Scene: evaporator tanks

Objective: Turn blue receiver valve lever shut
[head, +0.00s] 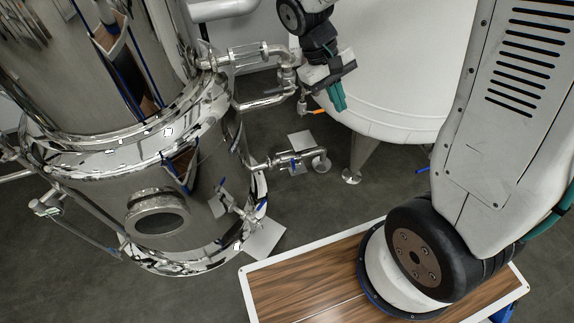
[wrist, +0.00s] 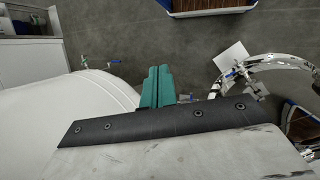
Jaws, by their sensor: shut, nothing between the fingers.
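Several blue levers show, and I cannot tell for sure which one is the receiver valve lever. One blue lever (head: 293,166) is on a steel pipe valve low beside the steel tank (head: 70,100). Another blue lever (head: 263,207) is lower, by the tank's base. A further small blue lever (head: 421,170) is right of the white tank's leg. In the wrist view, a blue lever (wrist: 231,73) shows on pipework to the right. My gripper (head: 338,97) points downward beside the white tank, teal fingers together and empty. Its fingers (wrist: 157,88) also show in the wrist view, apart from every blue lever.
A large white tank (head: 395,65) stands close behind my gripper. An orange lever (head: 319,111) is just left of the fingers. Steel pipes (head: 265,102) run from the steel tank towards it. Dark floor (head: 330,190) between the tanks is mostly open.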

